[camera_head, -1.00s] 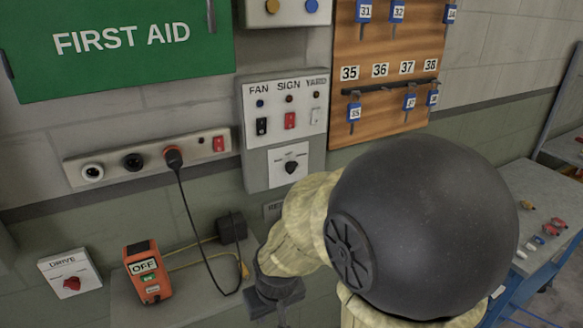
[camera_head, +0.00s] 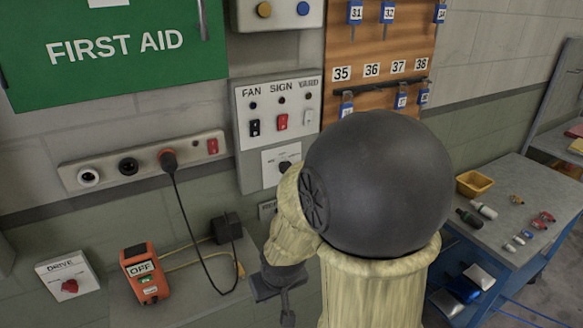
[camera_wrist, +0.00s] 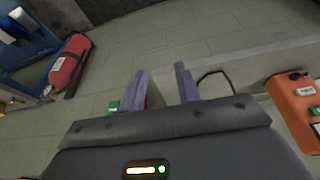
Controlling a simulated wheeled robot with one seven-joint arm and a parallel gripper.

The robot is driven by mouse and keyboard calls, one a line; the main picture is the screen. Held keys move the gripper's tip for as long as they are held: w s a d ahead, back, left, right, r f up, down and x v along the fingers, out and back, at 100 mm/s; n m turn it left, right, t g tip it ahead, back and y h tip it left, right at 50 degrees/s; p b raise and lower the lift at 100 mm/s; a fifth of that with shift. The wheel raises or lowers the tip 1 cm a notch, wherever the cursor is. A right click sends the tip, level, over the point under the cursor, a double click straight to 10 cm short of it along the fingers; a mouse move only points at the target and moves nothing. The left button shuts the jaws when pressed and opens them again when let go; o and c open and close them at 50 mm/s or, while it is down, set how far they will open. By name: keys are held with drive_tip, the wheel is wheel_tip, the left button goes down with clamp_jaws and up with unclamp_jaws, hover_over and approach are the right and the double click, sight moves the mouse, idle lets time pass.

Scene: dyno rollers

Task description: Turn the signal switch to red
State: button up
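A grey wall panel (camera_head: 243,150) holds a column marked SIGN with a red rocker switch (camera_head: 282,122), between the FAN and YARD columns. I cannot tell which of these is the signal switch. My gripper (camera_head: 288,318) hangs low in front of the wall, well below the panel, its tip near the picture's bottom edge. In the wrist view its two fingers (camera_wrist: 163,88) are apart with nothing seen held; neither switch shows there.
A socket strip (camera_head: 106,168) with a plugged cable is left of the panel. An orange device marked OFF (camera_head: 145,273) and a DRIVE switch box (camera_head: 68,277) are lower left. A blue workbench (camera_head: 512,222) stands right. A red extinguisher (camera_wrist: 70,62) lies beyond the gripper.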

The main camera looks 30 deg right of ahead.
drive_tip(key=w+d+r+m+t+y+p, duration=0.1)
drive_tip(key=w+d+r+m+t+p, duration=0.3)
drive_tip(key=w+d+p, duration=0.6)
drive_tip(key=s+d+r+m+t+p, duration=0.3)
drive_tip(key=d+r+m+t+p, duration=0.2)
drive_tip(key=r+t+p, duration=0.4)
drive_tip(key=shift+s+d+r+t, duration=0.2)
drive_tip(key=shift+s+d+t, duration=0.2)
drive_tip(key=shift+t, duration=0.2)
drive_tip(key=shift+w+f+b, duration=0.1)
drive_tip(key=shift+b, duration=0.2)
